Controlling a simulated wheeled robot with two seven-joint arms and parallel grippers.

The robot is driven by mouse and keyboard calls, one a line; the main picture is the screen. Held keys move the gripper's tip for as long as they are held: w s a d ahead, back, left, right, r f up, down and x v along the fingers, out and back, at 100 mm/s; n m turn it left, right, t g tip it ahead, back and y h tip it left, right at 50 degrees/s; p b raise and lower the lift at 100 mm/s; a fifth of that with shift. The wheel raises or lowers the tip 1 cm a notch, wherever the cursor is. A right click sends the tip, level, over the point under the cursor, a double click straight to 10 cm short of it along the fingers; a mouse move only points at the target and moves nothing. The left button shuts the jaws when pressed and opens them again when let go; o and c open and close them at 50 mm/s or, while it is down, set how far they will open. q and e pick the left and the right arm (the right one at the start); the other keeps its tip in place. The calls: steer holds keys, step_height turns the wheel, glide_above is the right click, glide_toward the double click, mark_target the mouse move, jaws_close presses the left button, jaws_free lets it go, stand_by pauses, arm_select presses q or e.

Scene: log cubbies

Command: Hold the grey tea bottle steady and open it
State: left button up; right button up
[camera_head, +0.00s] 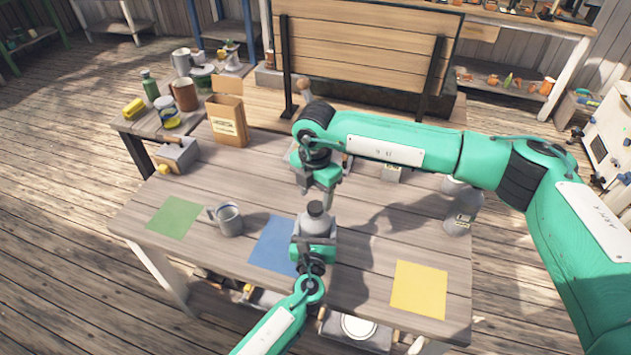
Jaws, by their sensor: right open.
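The grey tea bottle (314,224) stands upright with a dark cap (315,208), at the blue mat's right edge. My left gripper (314,242) comes up from the bottom of the view and is closed around the bottle's body; its fingers are partly hidden. My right gripper (324,200) points down just above and slightly behind the cap. It is open and holds nothing; I cannot tell whether its fingers touch the cap.
A grey mug (229,220) stands between the green mat (174,217) and the blue mat (271,246). A yellow mat (419,289) lies front right. Another grey container (457,220) stands at the right, under my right arm. A cardboard box (228,120) stands back left.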

mark_target(315, 206)
steer(key=shift+f, duration=1.65)
steer(key=c, duration=1)
steer(key=shift+c, duration=0.3)
